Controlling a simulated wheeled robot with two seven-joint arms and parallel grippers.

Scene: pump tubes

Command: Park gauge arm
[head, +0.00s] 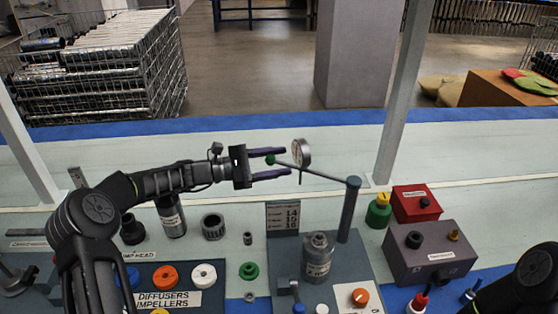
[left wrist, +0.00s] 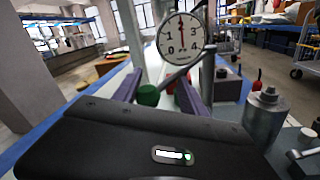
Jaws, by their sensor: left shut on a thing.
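The gauge arm (head: 328,175) is a thin grey rod reaching left from the top of a grey post (head: 348,212). It carries a round dial gauge (head: 302,153) with a stem pointing down, and has a green knob (head: 270,159) at its free end. My left gripper (head: 287,161) is shut on the green knob, with a purple finger on either side. In the left wrist view the knob (left wrist: 148,95) sits between the fingers and the dial (left wrist: 181,38) faces the camera. A metal cylinder (head: 318,256) stands below, left of the post. My right gripper is out of view.
A grey control box (head: 430,255), a red box (head: 415,203) and a green-and-yellow part (head: 378,212) stand right of the post. A tray of coloured rings (head: 165,277) lies at front left. The bench behind the gauge is clear (head: 220,140).

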